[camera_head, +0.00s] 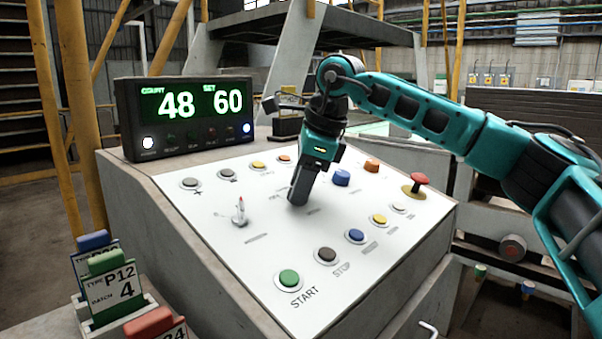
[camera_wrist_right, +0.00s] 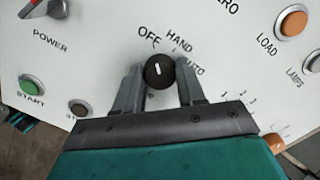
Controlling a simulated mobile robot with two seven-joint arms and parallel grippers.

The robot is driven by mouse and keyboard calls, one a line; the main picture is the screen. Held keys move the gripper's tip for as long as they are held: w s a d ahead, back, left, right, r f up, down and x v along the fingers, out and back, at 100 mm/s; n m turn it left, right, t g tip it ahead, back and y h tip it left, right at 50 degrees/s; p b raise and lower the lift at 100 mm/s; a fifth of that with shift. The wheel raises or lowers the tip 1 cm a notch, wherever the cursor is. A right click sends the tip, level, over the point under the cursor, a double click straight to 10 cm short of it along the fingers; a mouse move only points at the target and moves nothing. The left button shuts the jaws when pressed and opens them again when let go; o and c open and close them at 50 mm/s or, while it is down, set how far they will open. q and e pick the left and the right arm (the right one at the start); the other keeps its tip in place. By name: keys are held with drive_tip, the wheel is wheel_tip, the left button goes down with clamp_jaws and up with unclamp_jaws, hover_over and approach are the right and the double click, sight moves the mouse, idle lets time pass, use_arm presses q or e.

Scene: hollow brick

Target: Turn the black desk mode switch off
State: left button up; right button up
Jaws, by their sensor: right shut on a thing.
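The black mode switch (camera_wrist_right: 159,71) is a round knob with a short white mark on the sloped white panel (camera_head: 200,215). Labels OFF, HAND and AUTO curve around its far and right sides in the right wrist view. The mark points roughly up in that view, toward the OFF and HAND side; its exact setting is hard to tell. My right gripper (camera_wrist_right: 159,88) is shut on the knob, one finger on each side. In the head view my right gripper (camera_head: 299,192) reaches down to the panel middle and hides the switch. My left gripper is out of view.
Around the gripper are a red-tipped power lever (camera_head: 239,212), a blue button (camera_head: 341,178), a red mushroom button (camera_head: 418,181) and a green START button (camera_head: 289,279). A display (camera_head: 185,117) reading 48 and 60 stands behind. Tagged cards (camera_head: 113,289) stand at lower left.

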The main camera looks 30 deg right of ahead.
drive_tip(key=shift+n, duration=0.4)
drive_tip(key=o, duration=1)
drive_tip(key=p+v, duration=0.1)
drive_tip(key=v, duration=1.2)
drive_tip(key=shift+d+p, duration=0.15)
drive_tip(key=shift+p, duration=0.25)
drive_tip(key=shift+f, duration=0.1)
